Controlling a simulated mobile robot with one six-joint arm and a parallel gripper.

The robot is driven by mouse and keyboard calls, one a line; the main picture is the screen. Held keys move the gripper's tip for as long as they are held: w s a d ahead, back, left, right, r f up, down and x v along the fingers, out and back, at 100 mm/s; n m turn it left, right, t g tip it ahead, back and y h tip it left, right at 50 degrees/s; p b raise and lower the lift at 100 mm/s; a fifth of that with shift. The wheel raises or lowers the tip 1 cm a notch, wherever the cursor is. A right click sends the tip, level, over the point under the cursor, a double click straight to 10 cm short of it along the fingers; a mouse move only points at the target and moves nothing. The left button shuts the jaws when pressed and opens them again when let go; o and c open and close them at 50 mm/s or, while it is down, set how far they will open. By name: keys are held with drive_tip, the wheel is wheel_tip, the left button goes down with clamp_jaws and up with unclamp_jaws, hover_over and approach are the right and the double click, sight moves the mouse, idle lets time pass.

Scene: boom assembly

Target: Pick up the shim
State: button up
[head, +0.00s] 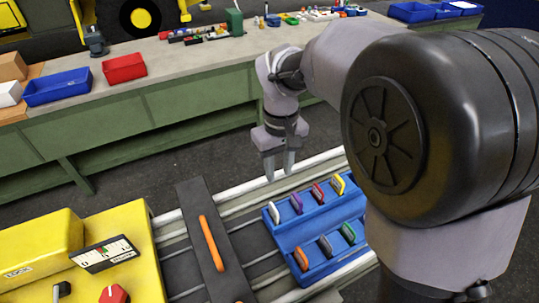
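Several small upright tabs stand in two rows in a blue tray (281,229) at the lower right. The back row has a white tab (273,212), a purple tab (296,203), a red tab (318,194) and a yellow tab (338,184). The front row has an orange tab (301,259), a grey tab (325,246) and a green tab (348,233). I cannot tell which piece is the shim. My gripper (280,173) points down above and behind the tray's back left. Its two fingers are apart with nothing between them.
A dark plate with an orange bar (211,243) lies left of the tray. A yellow machine (130,225) stands at the lower left. The green workbench (190,110) behind holds a red bin (124,68) and a blue bin (58,87). My arm covers the right side.

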drive_tip(key=b, duration=0.4)
hover_over(274, 207)
wheel_tip(274, 207, down, 11)
wheel_tip(274, 207, down, 5)
drive_tip(key=b, duration=0.2)
drive_tip(key=shift+f+b, duration=0.2)
drive_tip(key=shift+b, duration=0.15)
drive_tip(key=shift+r, duration=0.15)
drive_tip(key=shift+c, duration=0.9)
clamp_jaws()
